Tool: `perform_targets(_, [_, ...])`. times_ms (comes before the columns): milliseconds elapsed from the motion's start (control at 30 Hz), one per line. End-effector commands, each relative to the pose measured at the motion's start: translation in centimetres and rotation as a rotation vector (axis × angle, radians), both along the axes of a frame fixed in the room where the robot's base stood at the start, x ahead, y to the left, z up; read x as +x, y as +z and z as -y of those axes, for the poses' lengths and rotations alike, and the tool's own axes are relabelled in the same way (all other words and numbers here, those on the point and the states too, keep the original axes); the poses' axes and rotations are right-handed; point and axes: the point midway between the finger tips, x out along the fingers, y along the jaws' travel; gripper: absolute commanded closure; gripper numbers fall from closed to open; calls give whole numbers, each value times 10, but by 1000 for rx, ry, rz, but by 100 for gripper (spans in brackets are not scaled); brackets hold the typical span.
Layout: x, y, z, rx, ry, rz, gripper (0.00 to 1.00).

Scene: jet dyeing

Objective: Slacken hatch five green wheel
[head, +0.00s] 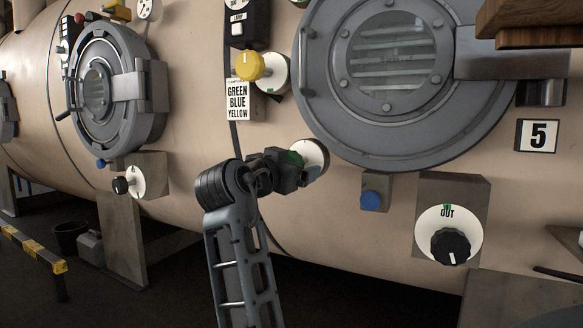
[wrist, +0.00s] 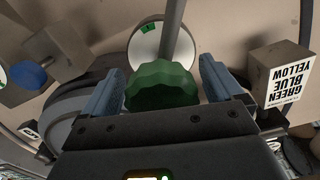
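The green wheel (head: 296,158) of hatch five sits on a white round dial (head: 315,156) below and left of the big hatch (head: 390,70) in the head view, mostly hidden by my gripper (head: 304,172). In the wrist view the scalloped green wheel (wrist: 162,86) lies between the two blue-grey fingers of my gripper (wrist: 163,82), with the white dial (wrist: 150,45) behind it. The fingers stand apart, one on either side of the wheel. A thin gap seems to show at the right finger; contact at the left cannot be told.
A plate marked 5 (head: 538,135) is right of the hatch. A yellow wheel (head: 250,65) is above the GREEN BLUE YELLOW sign (head: 238,100). A blue knob (head: 371,199) and a black OUT knob (head: 450,246) are to the right. A wooden ledge (head: 530,22) juts out at upper right.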

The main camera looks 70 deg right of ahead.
Motion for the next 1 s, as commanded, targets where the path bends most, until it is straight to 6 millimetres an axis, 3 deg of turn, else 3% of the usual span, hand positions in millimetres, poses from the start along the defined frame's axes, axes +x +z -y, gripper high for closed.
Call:
perform_targets(267, [1,1,-6,-2,4,0,7])
perform_targets(700, [5,1,-69,-2,3,0,7])
perform_targets(1000, [5,0,-78,0,0,0,7])
